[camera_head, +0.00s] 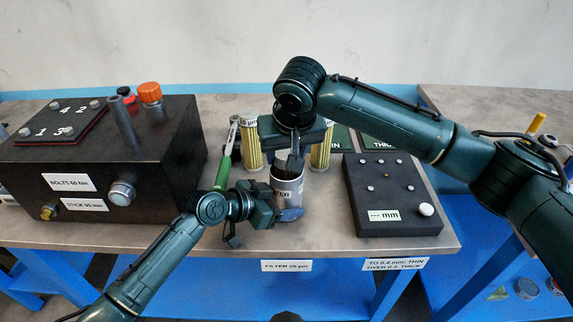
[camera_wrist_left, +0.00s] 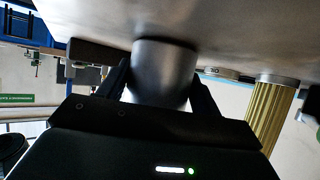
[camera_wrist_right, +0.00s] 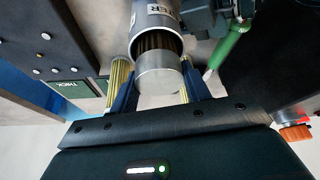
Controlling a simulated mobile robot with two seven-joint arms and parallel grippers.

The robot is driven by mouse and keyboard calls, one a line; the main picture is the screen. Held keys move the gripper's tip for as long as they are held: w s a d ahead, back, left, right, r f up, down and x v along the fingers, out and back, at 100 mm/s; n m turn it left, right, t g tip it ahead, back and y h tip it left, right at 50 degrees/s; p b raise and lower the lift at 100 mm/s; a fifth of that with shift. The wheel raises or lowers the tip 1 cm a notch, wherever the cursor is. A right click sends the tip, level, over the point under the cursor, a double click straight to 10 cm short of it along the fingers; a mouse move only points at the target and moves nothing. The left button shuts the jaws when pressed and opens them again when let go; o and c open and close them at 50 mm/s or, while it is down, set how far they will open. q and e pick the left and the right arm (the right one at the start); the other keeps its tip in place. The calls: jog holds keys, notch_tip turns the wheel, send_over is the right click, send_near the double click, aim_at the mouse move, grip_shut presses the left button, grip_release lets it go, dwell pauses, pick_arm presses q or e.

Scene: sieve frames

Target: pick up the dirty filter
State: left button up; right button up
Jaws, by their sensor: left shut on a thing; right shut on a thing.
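The metal filter housing (camera_head: 287,188) with a "FILTER" label stands near the table's front edge. My left gripper (camera_head: 268,207) is shut on it, one finger on each side in the left wrist view (camera_wrist_left: 163,72). The dirty filter (camera_wrist_right: 158,42) has dark brown pleats and a grey metal end cap. In the right wrist view it sticks partly out of the housing's open mouth, the rest hidden inside. My right gripper (camera_wrist_right: 162,92) is shut on the end cap, above the housing. In the head view my right gripper mostly hides the filter.
Pale yellow filters (camera_head: 251,150) (camera_head: 321,155) stand behind the housing on both sides. A black box (camera_head: 160,175) fills the table's left; a dark block (camera_head: 391,222) with small pegs is at the right.

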notch_tip(320, 180, up, 18)
dwell(0.3)
pick_arm(q)
jog(key=o, duration=1.8)
jog(key=shift+c, duration=0.2)
pick_arm(e)
jog(key=shift+f, duration=0.1)
